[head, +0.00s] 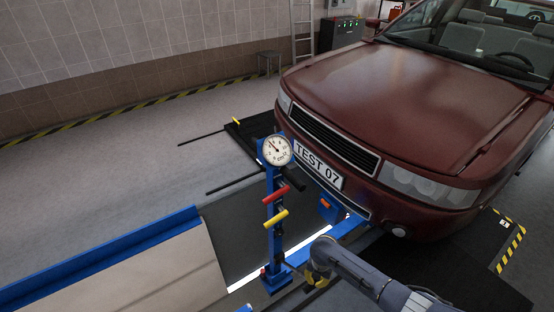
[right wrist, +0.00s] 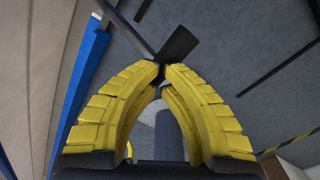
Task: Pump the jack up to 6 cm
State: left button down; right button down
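The blue jack column (head: 275,225) stands upright in front of the car's bumper. A round white dial gauge (head: 277,151) tops it; its black needle points up and left, and its figures are too small to read. A red handle (head: 275,193) and a yellow handle (head: 275,219) stick out from the column, red above yellow. My right gripper (head: 318,279) is low, just right of the column's foot and apart from both handles. In the right wrist view its yellow fingers (right wrist: 162,72) come together at the tips, with no held object discernible. My left gripper is out of view.
The dark red car (head: 380,95), plate TEST 07, fills the right. A blue rail (head: 110,258) crosses the lower left. A black plate (head: 250,137) lies behind the gauge. A yellow-and-black marked plate (head: 510,238) lies at right. The grey floor at left is mostly clear.

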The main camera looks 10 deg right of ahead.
jog(key=shift+f, duration=0.1)
dwell(0.4)
jog(key=s+d+f, duration=0.1)
jog(key=s+f, duration=0.2)
jog(key=f, duration=0.4)
jog(key=shift+s+d+f, duration=0.3)
jog(key=shift+s+d, duration=0.1)
jog(key=shift+f, duration=0.1)
jog(key=shift+s+f, duration=0.7)
jog(key=shift+f, duration=2.55)
jog(key=shift+w+a+r, duration=0.3)
jog(key=shift+w+r, duration=0.55)
jog(key=shift+r, duration=1.55)
jog(key=shift+w+a+r, duration=0.3)
jog(key=shift+w+r, duration=0.6)
jog(key=shift+r, duration=1.55)
jog(key=shift+w+a+r, duration=0.3)
jog(key=shift+w+r, duration=0.55)
jog(key=shift+r, duration=1.55)
